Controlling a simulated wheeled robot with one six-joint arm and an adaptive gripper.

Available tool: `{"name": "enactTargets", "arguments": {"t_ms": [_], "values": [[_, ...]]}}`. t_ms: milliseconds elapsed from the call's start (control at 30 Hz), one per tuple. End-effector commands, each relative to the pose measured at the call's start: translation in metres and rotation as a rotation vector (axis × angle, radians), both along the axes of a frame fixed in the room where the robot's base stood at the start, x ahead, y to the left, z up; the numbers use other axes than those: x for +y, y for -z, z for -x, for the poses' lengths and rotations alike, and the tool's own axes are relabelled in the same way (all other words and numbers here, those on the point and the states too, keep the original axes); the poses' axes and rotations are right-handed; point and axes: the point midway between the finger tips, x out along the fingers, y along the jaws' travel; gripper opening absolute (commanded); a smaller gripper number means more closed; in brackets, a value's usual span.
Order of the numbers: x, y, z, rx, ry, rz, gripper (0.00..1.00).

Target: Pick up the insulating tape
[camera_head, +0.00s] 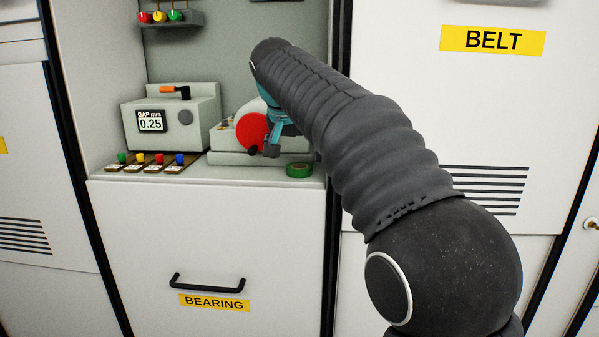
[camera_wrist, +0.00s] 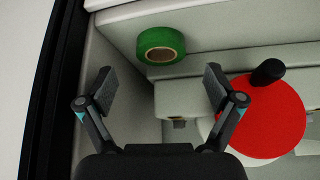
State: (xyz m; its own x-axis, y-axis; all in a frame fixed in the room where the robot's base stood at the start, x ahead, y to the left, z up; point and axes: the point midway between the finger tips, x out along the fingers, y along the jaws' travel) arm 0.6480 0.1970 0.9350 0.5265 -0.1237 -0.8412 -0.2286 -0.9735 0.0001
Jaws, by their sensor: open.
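The insulating tape (camera_head: 299,170) is a small green roll lying flat on the shelf, near its front right edge. In the wrist view the green roll (camera_wrist: 161,45) shows at top centre, with a tan core, beyond the fingertips. My gripper (camera_wrist: 161,82) is open and empty, its two fingers spread on either side of a line towards the roll, apart from it. In the head view my gripper (camera_head: 272,148) shows only partly, above and left of the tape; my arm hides the rest.
A red disc (camera_wrist: 262,115) with a black knob sits close beside the right finger. A gauge box (camera_head: 170,117) reading 0.25 and several coloured-knob tags (camera_head: 150,166) stand left on the shelf. A cabinet side wall is close at the right of the tape.

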Motion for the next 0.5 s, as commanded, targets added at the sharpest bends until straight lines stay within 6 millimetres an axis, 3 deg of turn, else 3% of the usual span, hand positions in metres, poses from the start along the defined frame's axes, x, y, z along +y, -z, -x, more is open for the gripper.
{"name": "enactTargets", "arguments": {"t_ms": [233, 500], "values": [[-0.003, 0.031, -0.017, 0.002, 0.001, 0.001, 0.92], [-0.004, 0.035, -0.019, 0.0, 0.0, 0.0, 0.92]]}}
